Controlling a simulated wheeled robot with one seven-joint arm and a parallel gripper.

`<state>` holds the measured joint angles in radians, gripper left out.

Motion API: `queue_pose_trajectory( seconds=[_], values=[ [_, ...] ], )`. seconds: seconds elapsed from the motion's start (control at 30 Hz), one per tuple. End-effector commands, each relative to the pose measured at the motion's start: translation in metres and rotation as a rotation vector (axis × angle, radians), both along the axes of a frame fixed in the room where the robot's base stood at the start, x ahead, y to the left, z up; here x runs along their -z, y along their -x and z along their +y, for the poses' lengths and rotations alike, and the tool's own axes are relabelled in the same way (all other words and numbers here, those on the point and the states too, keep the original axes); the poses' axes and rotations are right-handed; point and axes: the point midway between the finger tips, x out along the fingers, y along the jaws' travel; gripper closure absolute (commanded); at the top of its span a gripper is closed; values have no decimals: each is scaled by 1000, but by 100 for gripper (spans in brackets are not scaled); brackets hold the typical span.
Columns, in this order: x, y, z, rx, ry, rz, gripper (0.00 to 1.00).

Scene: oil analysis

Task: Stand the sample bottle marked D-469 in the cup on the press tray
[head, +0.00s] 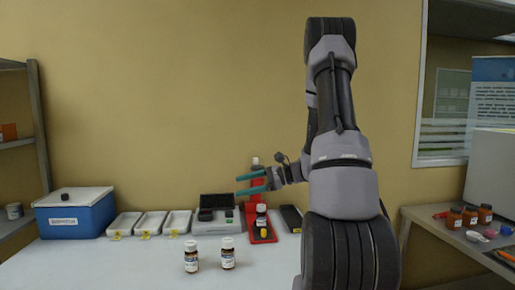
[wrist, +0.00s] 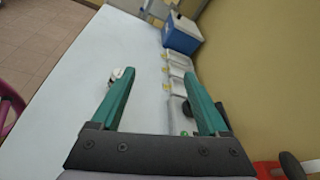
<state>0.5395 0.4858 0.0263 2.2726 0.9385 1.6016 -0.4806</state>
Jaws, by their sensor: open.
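Two brown sample bottles with white caps and labels stand upright on the white table, the left one (head: 191,258) and the right one (head: 228,254). A third dark bottle (head: 261,217) stands upright at the red press tray (head: 256,240); I cannot tell whether it is in the cup. The labels are too small to read, so I cannot tell which is D-469. My gripper (head: 238,185) is open and empty, above the table near the red press (head: 256,180). In the wrist view my gripper (wrist: 158,76) has a white-capped bottle (wrist: 125,73) partly behind its left finger.
A blue box (head: 75,215), several white trays (head: 150,224) and a dark-lidded grey case (head: 215,220) line the back. A yellow item (head: 264,233) is on the press tray. The table's front left is clear. A side table (head: 450,235) at right holds bottles.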

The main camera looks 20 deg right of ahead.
Motion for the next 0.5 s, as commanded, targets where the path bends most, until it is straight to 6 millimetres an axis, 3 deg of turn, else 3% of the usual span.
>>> queue_pose_trajectory(
  seconds=[0.03, 0.2, 0.33, 0.5],
  values=[
    [-18, 14, 18, -79, 77, -29, 22],
    [-54, 67, 58, -307, 354, -109, 22],
    [-75, 106, 73, -444, 580, -195, 22],
    [-101, 150, 76, -566, 885, -341, 22]
  ],
)
